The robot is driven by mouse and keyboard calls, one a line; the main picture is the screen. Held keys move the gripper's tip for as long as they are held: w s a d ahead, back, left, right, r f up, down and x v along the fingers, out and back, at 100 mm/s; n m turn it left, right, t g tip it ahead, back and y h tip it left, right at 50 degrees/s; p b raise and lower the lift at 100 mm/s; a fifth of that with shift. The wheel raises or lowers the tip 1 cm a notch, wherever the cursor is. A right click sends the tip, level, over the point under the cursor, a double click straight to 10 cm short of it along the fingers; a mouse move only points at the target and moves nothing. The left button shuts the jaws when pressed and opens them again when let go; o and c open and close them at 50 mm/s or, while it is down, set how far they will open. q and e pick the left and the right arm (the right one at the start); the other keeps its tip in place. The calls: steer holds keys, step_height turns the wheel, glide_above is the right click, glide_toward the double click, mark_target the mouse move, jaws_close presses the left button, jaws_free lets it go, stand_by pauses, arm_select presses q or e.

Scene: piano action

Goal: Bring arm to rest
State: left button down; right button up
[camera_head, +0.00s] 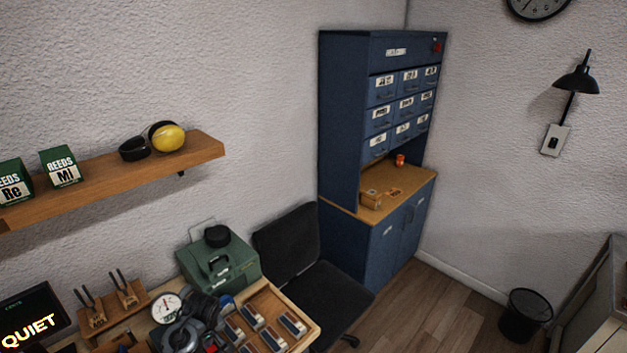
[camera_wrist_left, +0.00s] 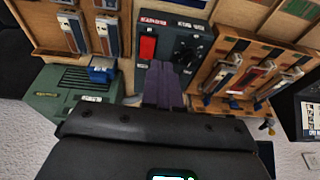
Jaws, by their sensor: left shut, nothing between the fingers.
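My left gripper (camera_wrist_left: 165,75) is shut and empty in the left wrist view, its two fingers pressed together. Its fingertips are over or in front of a dark control box (camera_wrist_left: 188,48) with a red switch; whether they touch it I cannot tell. In the head view the dark left gripper (camera_head: 188,328) is low over the workbench, between a round white dial gauge (camera_head: 166,307) and a wooden tray (camera_head: 268,300). Its fingertips are not clear there. My right gripper is in neither view.
A green machine (camera_head: 217,262) stands at the back of the bench. Wooden racks with tools (camera_wrist_left: 245,75) flank the control box. A black chair (camera_head: 318,280) stands beside the bench, near a blue cabinet (camera_head: 343,130). A shelf (camera_head: 110,178) is on the wall above. Open floor lies to the right.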

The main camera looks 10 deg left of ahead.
arm_select(q)
steer(key=s+d+f+g+p, duration=0.25)
steer(key=s+f, duration=0.55)
steer(key=s, duration=0.5)
steer(key=s+d+m+p, duration=0.1)
steer(key=s+d+p, duration=0.1)
steer(key=s, duration=0.5)
steer(key=s+d+m+p, duration=0.1)
steer(key=s+d+p, duration=0.2)
steer(key=s, duration=0.4)
steer(key=s+d+r+m+t+h+p, duration=0.1)
steer(key=s+d+r+m+h+p, duration=0.25)
steer(key=s+r, duration=0.55)
steer(key=w+d+r+m+t, duration=0.1)
steer(key=w+r+m+t, duration=0.1)
steer(key=r, duration=0.4)
steer(key=w+d+r+m+t, duration=0.1)
steer(key=w+d+r+m, duration=0.1)
steer(key=r+m, duration=0.3)
steer(key=shift+d+r+t+y+b, duration=0.25)
steer(key=shift+r+t+y+b, duration=0.15)
steer(key=shift+r, duration=0.15)
